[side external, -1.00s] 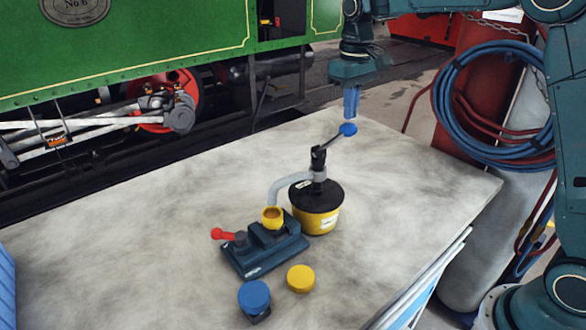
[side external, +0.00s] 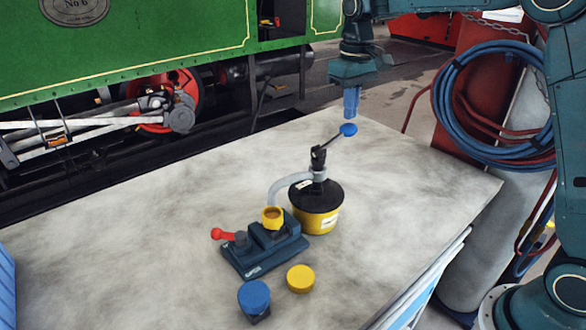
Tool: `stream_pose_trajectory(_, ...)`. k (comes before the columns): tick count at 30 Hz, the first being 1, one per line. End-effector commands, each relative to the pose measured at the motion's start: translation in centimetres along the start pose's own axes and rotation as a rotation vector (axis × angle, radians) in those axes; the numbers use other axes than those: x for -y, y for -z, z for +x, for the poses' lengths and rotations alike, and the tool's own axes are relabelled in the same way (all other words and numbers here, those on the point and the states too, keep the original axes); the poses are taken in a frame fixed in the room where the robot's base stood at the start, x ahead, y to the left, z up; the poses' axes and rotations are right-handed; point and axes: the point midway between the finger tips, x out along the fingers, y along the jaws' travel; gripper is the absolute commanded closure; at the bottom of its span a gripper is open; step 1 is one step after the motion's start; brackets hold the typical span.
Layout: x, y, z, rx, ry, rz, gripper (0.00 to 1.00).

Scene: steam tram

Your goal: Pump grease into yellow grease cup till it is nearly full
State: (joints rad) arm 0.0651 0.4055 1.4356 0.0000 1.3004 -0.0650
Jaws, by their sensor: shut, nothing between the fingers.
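The yellow grease cup (side external: 273,217) sits upright in the dark blue vise-like block (side external: 262,250), which has a red handle. Its mouth shows a brownish-yellow inside; the exact level is too small to read. The grease pump (side external: 317,212) is a yellow can with a black lid; its grey hose (side external: 281,185) curves down towards the cup. The pump's lever rises to the right and ends in a blue knob (side external: 348,130). My gripper (side external: 351,116) points down, shut and empty, right above the blue knob, at or nearly touching it.
A yellow cap (side external: 301,278) and a blue-topped cup (side external: 254,299) are on the near part of the table (side external: 140,230). A blue bin (side external: 6,285) stands at the left edge. The right side of the table is clear.

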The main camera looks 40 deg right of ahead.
Motion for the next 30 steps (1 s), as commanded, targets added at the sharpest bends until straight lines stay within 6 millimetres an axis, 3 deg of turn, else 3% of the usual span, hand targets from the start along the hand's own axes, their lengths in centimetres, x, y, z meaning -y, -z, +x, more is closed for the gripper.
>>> stream_pose_trajectory(30, 0.0, 0.02, 0.93, 0.001, 0.0, 0.0, 1.0)
